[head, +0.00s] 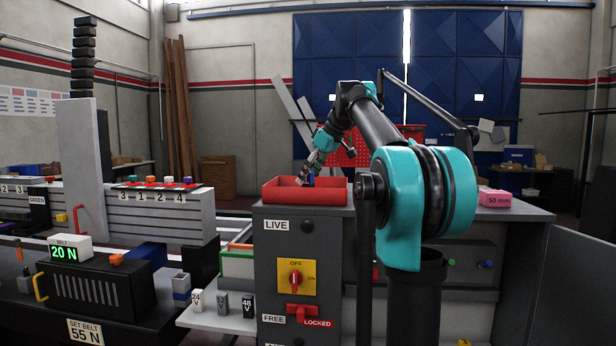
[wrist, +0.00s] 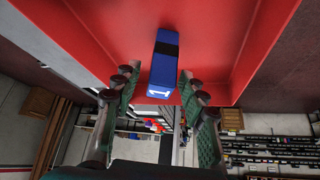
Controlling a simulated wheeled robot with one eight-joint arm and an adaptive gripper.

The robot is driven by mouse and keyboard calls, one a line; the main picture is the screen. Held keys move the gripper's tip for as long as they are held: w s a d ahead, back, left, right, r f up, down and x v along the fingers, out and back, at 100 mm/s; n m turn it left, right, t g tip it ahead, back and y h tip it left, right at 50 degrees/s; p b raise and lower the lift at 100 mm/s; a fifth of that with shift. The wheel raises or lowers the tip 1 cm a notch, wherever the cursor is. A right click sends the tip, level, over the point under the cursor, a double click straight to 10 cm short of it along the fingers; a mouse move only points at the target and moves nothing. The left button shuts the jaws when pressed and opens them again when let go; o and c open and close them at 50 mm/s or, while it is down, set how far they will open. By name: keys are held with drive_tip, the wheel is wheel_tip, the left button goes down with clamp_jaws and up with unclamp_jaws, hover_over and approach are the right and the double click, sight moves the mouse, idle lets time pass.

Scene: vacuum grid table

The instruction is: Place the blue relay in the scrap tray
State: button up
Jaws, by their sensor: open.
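The blue relay (wrist: 163,66), with a black band and a white "1" on its end, is against the red inside of the scrap tray (wrist: 250,30) in the wrist view. It stands between the fingers of my gripper (wrist: 158,82), which are open with a gap on each side of it. In the head view the red scrap tray (head: 285,192) sits on top of the grey cabinet. My gripper (head: 306,178) reaches down into it from above, and a bit of the blue relay (head: 310,181) shows by the fingertips. The tray wall hides the relay's base.
The grey cabinet (head: 270,265) has a yellow switch plate (head: 296,278) and a red lever (head: 302,312) on its front. A pink 50 mm block (head: 494,198) lies to the right. A black belt box (head: 90,290) and slatted rack (head: 150,222) stand left.

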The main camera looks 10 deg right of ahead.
drive_tip(key=v, duration=1.2)
